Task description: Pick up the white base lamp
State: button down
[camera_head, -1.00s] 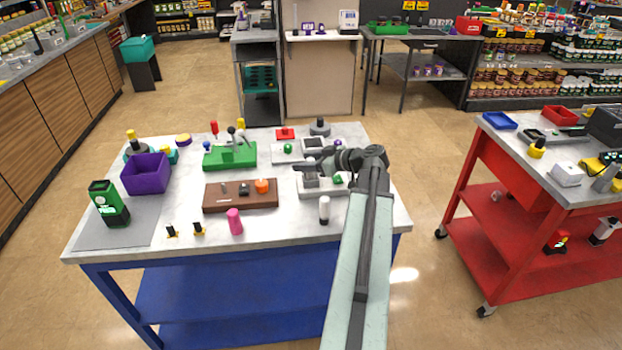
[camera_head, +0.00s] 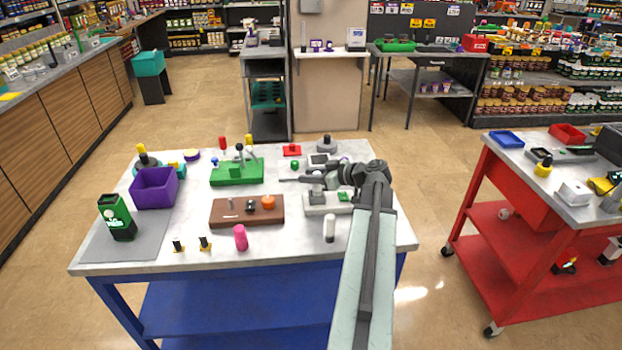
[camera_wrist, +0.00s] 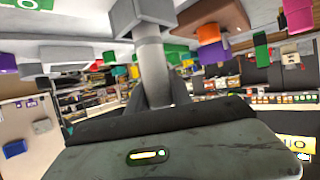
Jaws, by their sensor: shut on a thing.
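The white base lamp (camera_head: 328,204) is a pale, blocky base with a short grey post and a small green part on its right. It is at the right of the blue table's top. My gripper (camera_head: 318,181) reaches in from the right and is shut around the post, above the base. In the wrist view the grey post (camera_wrist: 152,68) stands between the dark fingers (camera_wrist: 150,103), with a square grey block at its end. The head view does not clearly show whether the base touches the table.
The table (camera_head: 300,250) also holds a brown panel (camera_head: 230,213), a green panel (camera_head: 237,173), a purple bin (camera_head: 155,189), a pink cylinder (camera_head: 240,238) and a white cylinder (camera_head: 329,228) close in front of the lamp. A red cart (camera_head: 508,190) stands to the right across a clear floor gap.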

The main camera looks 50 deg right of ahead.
jog(key=f+p+v, duration=0.1)
jog(key=v, duration=0.7)
jog(key=s+a+f+p+v, duration=0.1)
jog(key=v, duration=0.7)
jog(key=shift+s+a+f+p, duration=0.15)
jog(key=shift+s+a+p, duration=0.1)
jog(key=shift+p, duration=0.1)
